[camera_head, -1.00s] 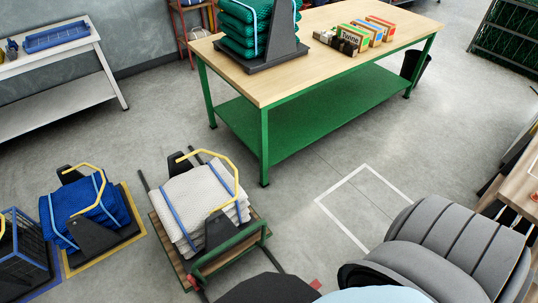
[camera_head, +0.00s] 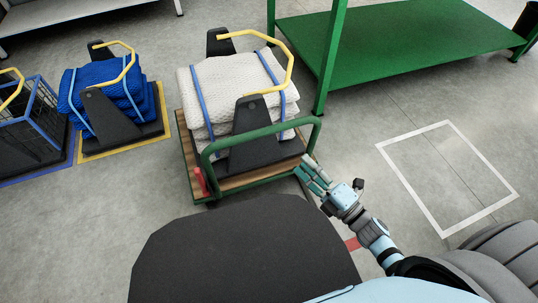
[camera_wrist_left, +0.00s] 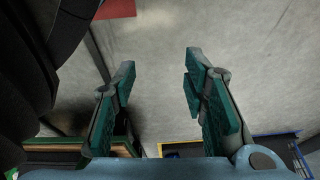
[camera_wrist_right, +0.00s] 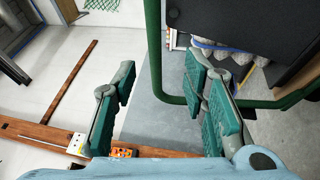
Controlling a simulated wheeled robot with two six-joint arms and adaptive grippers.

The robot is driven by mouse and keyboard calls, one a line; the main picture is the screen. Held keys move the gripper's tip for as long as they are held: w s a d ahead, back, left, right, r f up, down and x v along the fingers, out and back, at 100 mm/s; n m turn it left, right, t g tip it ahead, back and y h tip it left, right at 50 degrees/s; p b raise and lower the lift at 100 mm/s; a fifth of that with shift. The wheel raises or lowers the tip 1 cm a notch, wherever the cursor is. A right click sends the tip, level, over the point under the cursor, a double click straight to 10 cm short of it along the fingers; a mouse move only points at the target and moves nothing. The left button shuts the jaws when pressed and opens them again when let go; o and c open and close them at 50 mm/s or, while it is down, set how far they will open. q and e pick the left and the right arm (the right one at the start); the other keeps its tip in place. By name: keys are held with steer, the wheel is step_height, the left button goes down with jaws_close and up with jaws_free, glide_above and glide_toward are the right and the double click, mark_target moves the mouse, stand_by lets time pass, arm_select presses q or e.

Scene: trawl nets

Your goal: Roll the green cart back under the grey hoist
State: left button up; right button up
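The green cart (camera_head: 184,155) has a wooden deck and a green tubular handle (camera_head: 262,131) at its near end. A strapped pile of white netting (camera_head: 215,92) in a black cradle with a yellow bar rides on it. My right gripper (camera_head: 312,174) is open beside the handle's right end. In the right wrist view the green tube (camera_wrist_right: 156,60) shows between and beyond the spread fingers; contact cannot be told. My left gripper (camera_wrist_left: 160,92) is open and empty above bare floor; the head view does not show it. I cannot make out a grey hoist.
A blue net bundle (camera_head: 120,103) on a yellow-edged base and a blue-framed cage (camera_head: 30,122) stand left of the cart. A green table (camera_head: 400,38) stands behind right. A white floor outline (camera_head: 389,178) and bare floor lie right. A red floor mark (camera_head: 352,243) is near me.

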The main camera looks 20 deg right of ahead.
mark_target(269, 130)
steer(key=shift+n, duration=0.3)
steer(key=x, duration=0.9)
steer(key=b+x, duration=0.1)
steer(key=x, duration=0.4)
steer(key=shift+w+a+r, duration=0.1)
steer(key=shift+a+r, duration=0.3)
steer(key=shift+a, duration=0.1)
arm_select(q)
steer(key=shift+w+d+r, duration=0.15)
steer(key=shift+w+r, duration=0.2)
steer(key=shift+r, duration=0.25)
steer(key=shift+w+d+r, duration=0.1)
steer(key=shift+w+r, duration=0.25)
steer(key=shift+r, duration=0.2)
arm_select(e)
jaws_close()
